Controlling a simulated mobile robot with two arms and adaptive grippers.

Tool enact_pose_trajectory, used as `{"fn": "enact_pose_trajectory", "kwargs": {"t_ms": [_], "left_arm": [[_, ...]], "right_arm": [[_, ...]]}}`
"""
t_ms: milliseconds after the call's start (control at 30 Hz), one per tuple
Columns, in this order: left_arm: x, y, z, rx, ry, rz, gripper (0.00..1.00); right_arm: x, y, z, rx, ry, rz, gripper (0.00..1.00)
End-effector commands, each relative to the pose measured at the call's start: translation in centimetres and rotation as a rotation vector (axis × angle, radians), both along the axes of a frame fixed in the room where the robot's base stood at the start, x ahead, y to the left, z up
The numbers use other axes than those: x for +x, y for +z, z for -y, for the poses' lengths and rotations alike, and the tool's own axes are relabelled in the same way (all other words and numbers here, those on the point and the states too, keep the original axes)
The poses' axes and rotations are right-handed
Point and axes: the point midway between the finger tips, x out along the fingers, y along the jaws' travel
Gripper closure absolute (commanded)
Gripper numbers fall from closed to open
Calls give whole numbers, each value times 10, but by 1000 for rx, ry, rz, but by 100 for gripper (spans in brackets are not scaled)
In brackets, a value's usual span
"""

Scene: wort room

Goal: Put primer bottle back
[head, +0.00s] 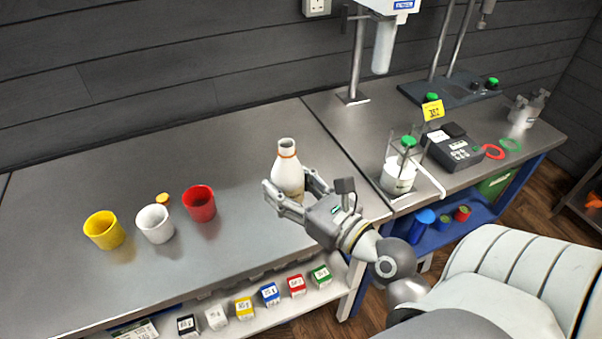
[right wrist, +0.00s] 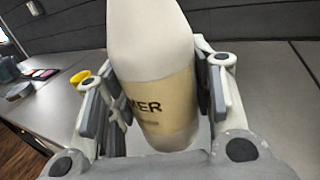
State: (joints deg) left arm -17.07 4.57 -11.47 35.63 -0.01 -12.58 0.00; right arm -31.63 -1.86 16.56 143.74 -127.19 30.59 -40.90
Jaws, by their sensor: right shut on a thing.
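The primer bottle (head: 288,172) is white with an orange ring at its neck and stands upright at the right part of the left table (head: 110,263). My right gripper (head: 292,192) is shut on it, with a finger on each side of its body. In the right wrist view the bottle (right wrist: 157,75) fills the space between the fingers of the gripper (right wrist: 160,100). Its tan label shows the letters "MER". The bottle's base is partly hidden, so I cannot tell whether it touches the table. My left gripper is not in view.
Yellow (head: 104,230), white (head: 155,223) and red (head: 199,203) cups stand to the left, with an orange cap (head: 162,199) behind them. A white beaker (head: 398,176) in a stand is to the right. Small boxes (head: 270,294) line the shelf below. The table behind the bottle is clear.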

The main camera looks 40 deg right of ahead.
Motion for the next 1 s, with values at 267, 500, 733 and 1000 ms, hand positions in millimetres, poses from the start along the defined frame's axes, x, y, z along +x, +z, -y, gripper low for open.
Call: {"fn": "enact_pose_trajectory", "kwargs": {"t_ms": [267, 500, 733, 1000], "left_arm": [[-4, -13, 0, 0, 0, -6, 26], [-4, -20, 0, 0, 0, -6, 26], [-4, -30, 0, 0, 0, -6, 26], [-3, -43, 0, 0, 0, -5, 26]], "right_arm": [[42, -22, 28, -2, -1, 0, 81], [81, -57, 54, -3, -1, -4, 81], [101, -85, 68, -1, -2, 0, 81], [111, -111, 74, -1, -2, -3, 81]]}}
